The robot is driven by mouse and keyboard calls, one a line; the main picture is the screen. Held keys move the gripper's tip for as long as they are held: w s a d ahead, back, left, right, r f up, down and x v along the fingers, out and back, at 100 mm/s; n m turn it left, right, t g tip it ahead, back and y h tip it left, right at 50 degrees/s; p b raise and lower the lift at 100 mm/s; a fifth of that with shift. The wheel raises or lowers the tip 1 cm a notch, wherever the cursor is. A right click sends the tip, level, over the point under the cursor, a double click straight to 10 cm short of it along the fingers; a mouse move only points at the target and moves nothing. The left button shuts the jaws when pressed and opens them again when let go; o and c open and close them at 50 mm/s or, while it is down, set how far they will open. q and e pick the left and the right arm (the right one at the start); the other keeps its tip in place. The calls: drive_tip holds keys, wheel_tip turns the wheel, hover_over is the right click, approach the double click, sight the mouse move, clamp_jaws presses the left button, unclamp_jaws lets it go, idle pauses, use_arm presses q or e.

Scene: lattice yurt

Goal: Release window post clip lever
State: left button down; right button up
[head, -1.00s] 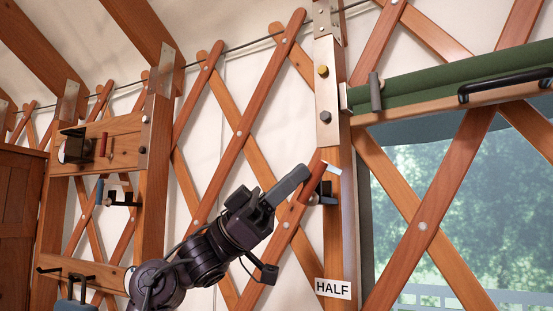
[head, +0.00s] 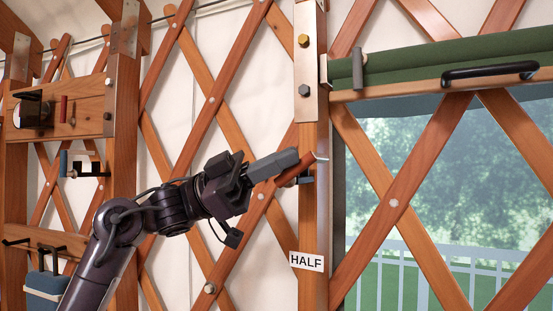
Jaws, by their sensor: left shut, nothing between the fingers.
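The wooden window post (head: 314,225) stands upright left of the window and carries a "HALF" label. On it sits a dark clip (head: 304,179) with a red-brown lever (head: 303,164) that slants up to the right and ends in a pale tip. My left gripper (head: 289,158) comes in from the left. Its grey fingers are shut with nothing between them. The fingertips lie at the lever's upper left side and seem to touch it; they cover part of it. My right gripper is not in view.
A rolled green blind (head: 430,62) with a wooden bar and black handle (head: 490,71) is above the window, right of the post. Crossed lattice slats (head: 232,128) cover the wall. At left are a wooden panel (head: 85,105) and a blue case (head: 45,285).

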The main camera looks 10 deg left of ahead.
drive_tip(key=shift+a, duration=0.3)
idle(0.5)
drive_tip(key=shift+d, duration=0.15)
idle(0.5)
